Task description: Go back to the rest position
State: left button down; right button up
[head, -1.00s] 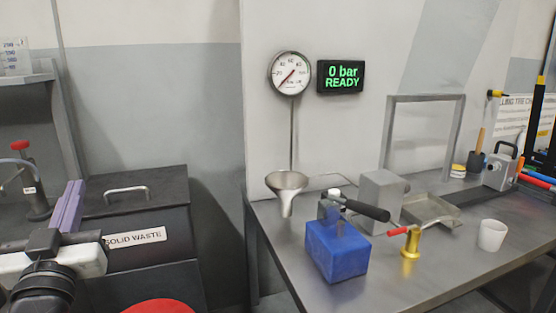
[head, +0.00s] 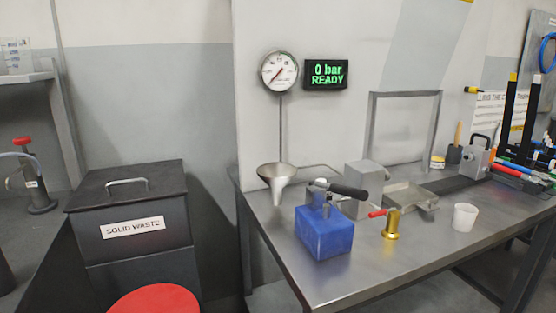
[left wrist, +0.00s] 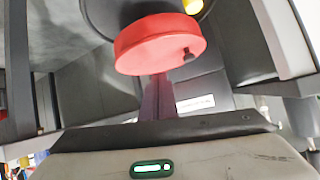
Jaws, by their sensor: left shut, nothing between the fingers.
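My left gripper (left wrist: 157,100) shows only in the left wrist view, where its purple fingers are shut together with nothing between them. Its fingers point toward a red round seat (left wrist: 160,42), and their tips overlap its edge in that view; I cannot tell the gap. The red round seat also shows at the bottom of the head view (head: 155,300). Neither of my arms shows in the head view now. My right gripper is not in view.
A dark solid waste bin (head: 125,197) stands at left behind the red seat. A metal bench (head: 420,255) at right carries a blue block (head: 324,236), a brass piece (head: 391,225), a funnel (head: 277,178) and a white cup (head: 465,217). A display (head: 326,74) reads 0 bar READY.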

pick_arm(q)
jog(key=s+d+f+m+g+h, duration=0.1)
jog(key=s+d+f+g, duration=0.3)
jog(key=s+f, duration=0.4)
jog(key=s+d+f+m+g+h, duration=0.2)
jog(key=s+d+f+g, duration=0.3)
jog(key=s, duration=0.6)
jog(key=w+d+f+t+h+b, duration=0.1)
jog(key=w+d+f+t+b, duration=0.25)
jog(key=f+b, duration=0.35)
jog(key=w+d+f+t+h+b, duration=0.2)
jog(key=f+t+b, duration=0.2)
jog(key=f, duration=0.5)
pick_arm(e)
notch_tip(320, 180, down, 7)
pick_arm(q)
notch_tip(320, 180, up, 10)
jog(key=a+g+y+p, duration=0.1)
jog(key=p, duration=1.4)
jog(key=shift+s+a+r+p, duration=0.15)
jog(key=shift+s+a+p, duration=0.05)
jog(key=shift+p, duration=0.2)
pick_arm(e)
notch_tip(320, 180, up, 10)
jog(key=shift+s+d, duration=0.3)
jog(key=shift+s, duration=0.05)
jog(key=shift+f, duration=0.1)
